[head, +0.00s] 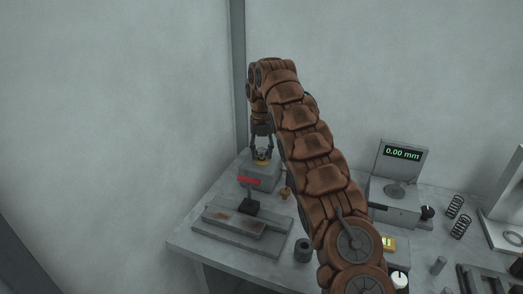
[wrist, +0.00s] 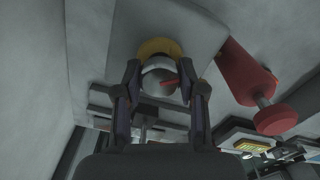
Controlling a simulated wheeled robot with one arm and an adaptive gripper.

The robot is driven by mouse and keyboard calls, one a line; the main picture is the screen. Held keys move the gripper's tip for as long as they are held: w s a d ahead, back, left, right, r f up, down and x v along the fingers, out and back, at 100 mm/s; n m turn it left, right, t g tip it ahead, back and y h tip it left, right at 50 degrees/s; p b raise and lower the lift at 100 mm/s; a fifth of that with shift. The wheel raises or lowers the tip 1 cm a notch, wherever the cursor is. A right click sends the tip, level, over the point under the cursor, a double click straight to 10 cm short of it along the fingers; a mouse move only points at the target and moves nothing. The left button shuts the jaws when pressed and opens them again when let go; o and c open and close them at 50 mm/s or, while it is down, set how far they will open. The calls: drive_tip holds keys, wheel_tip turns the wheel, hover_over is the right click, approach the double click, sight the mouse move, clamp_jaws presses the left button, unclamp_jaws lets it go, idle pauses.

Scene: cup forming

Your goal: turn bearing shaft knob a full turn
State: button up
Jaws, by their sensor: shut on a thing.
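The bearing shaft knob (wrist: 161,76) is a light grey round cap with a red mark on its right side, in front of a brass ring (wrist: 158,47). My gripper (wrist: 161,80) has one finger on each side of the knob and is shut on it. In the head view my gripper (head: 262,150) points down at the top of a grey block (head: 262,180) with a red label. The brass ring (head: 262,161) shows there just under the fingertips. The knob itself is too small to make out in the head view.
A low grey fixture (head: 215,229) with a dark upright post stands in front of the block. A small copper-coloured part (head: 285,192) is at its right. A gauge reading 0.00 mm (head: 403,154) and springs (head: 455,206) are farther right. Walls stand close behind and left.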

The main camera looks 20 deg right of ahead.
drive_tip(key=shift+d+r+n+p, duration=0.2)
drive_tip(key=shift+n+p, duration=0.7)
drive_tip(key=shift+p, duration=0.75)
drive_tip(key=shift+a+n+p, duration=0.15)
drive_tip(key=shift+n+p, duration=0.25)
drive_tip(key=shift+p, duration=0.5)
drive_tip(key=shift+f+n+p, duration=0.15)
drive_tip(key=shift+n+p, duration=0.15)
drive_tip(key=shift+p, duration=0.3)
drive_tip(key=o, duration=1.1)
drive_tip(key=shift+o, duration=0.2)
